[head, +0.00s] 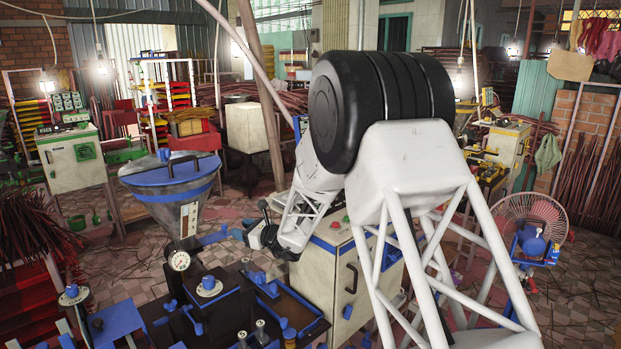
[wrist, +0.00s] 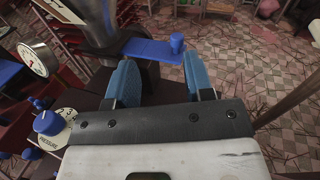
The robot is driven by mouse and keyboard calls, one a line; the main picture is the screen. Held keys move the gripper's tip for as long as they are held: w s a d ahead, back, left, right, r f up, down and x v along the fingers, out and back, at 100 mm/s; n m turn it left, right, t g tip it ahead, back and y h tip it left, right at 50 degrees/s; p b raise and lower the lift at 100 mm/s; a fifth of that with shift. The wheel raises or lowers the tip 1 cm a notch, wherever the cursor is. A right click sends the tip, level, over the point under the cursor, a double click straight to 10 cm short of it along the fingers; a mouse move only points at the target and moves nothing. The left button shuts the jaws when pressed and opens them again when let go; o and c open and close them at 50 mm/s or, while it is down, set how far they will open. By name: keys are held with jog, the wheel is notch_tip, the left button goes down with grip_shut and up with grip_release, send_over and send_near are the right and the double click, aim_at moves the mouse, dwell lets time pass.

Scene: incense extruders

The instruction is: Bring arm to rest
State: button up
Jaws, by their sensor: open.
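My gripper (head: 258,230) hangs at the end of my white arm, just right of the metal hopper (head: 190,215) with a blue rim. In the wrist view its two blue-padded fingers (wrist: 161,68) stand apart with nothing held between them. A blue lever (wrist: 150,50) with a round knob lies beyond the fingertips, across the gap. The lever also shows in the head view (head: 214,238), left of my gripper. I cannot tell whether a finger touches it.
A pressure gauge (head: 179,261) and blue knobs (head: 208,284) sit on the extruder at lower left. A pale cabinet (head: 340,275) with a dark handle stands behind my arm. A fan (head: 532,225) stands at right. Patterned floor (head: 120,255) is open at left.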

jog(key=s+d+r+n+g+h, duration=0.25)
jog(key=s+d+r+n, duration=0.45)
jog(key=s, duration=0.4)
jog(key=s+d+r+n+g+h, duration=0.1)
jog(key=s+d+r+n+g, duration=0.3)
jog(key=s+d+r, duration=0.55)
jog(key=s+d+f+n+h, duration=0.1)
jog(key=s+d+n+h, duration=0.2)
jog(key=s+d, duration=0.5)
jog(key=s+d+f+n+t+h, duration=0.1)
jog(key=s+d+n+h, duration=0.3)
jog(key=s+d, duration=0.5)
jog(key=s+d+f+n+h, duration=0.2)
jog(key=s+d+h, duration=0.3)
jog(key=s, duration=1.3)
jog(key=d+n, duration=0.1)
jog(key=d, duration=0.3)
jog(key=shift+f+n, duration=0.15)
jog(key=shift+n, duration=0.15)
jog(key=shift+w+t, duration=0.1)
jog(key=shift+t, duration=0.15)
